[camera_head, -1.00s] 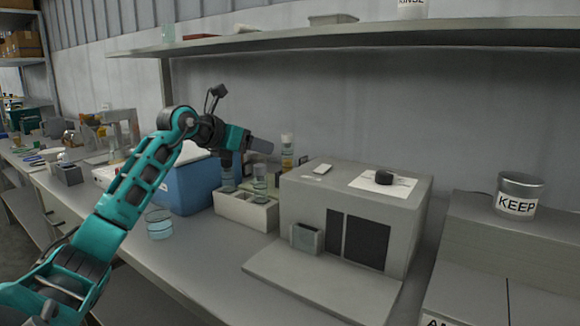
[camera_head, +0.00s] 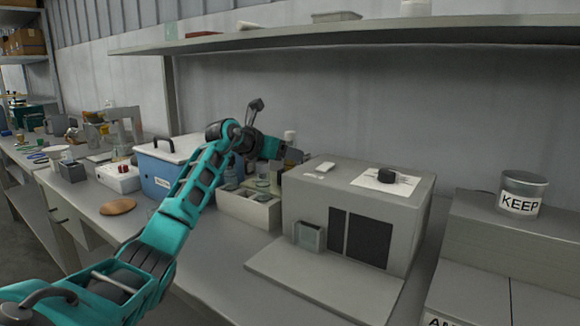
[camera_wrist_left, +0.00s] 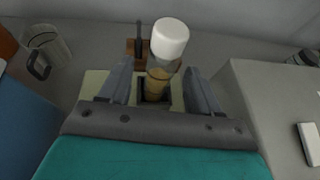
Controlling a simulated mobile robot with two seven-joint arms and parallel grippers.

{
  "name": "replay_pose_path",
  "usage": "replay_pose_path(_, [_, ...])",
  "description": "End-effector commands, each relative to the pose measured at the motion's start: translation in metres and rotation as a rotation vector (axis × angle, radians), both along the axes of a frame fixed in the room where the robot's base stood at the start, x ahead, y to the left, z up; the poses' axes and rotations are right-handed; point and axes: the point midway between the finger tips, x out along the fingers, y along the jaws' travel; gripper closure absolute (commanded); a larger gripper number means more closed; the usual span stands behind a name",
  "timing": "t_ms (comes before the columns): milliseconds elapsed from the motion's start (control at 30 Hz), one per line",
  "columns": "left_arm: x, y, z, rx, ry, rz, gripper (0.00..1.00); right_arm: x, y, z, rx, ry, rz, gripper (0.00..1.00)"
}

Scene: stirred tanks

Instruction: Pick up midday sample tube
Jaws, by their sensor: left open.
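A white-capped tube (camera_wrist_left: 167,50) with tan contents, which I take to be the sample tube, stands upright in the left wrist view. Its base is in a dark slot of a pale green holder (camera_wrist_left: 94,84). My left gripper (camera_wrist_left: 165,85) is open, with one finger on each side of the tube; I cannot tell whether either finger touches it. The rest of the tube is mostly hidden there. My right gripper is not in view.
A grey box-shaped instrument (camera_head: 310,195) stands just right of the gripper. A cream rack (camera_head: 234,208) with glass vessels is in front, and a blue cooler (camera_head: 160,180) is to the left. A shelf (camera_head: 350,32) runs above. A glass jug (camera_wrist_left: 50,45) is at the wrist view's upper left.

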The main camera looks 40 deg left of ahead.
Motion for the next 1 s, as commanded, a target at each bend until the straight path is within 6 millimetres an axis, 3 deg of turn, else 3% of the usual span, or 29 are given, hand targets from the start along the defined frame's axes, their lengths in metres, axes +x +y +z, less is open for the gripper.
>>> replay_pose_path(100, [-0.0003, 0.0001, -0.0001, 0.0, 0.0, 0.0, 0.38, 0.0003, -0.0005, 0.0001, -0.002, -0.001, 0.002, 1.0])
replay_pose_path(733, [-0.0006, 0.0002, -0.0002, -0.001, 0.001, 0.0, 0.98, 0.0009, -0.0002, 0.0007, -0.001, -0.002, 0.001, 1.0])
replay_pose_path(1000, [-0.0006, 0.0004, 0.0018, -0.001, -0.001, 0.0, 0.99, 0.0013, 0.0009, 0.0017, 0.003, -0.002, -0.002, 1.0])
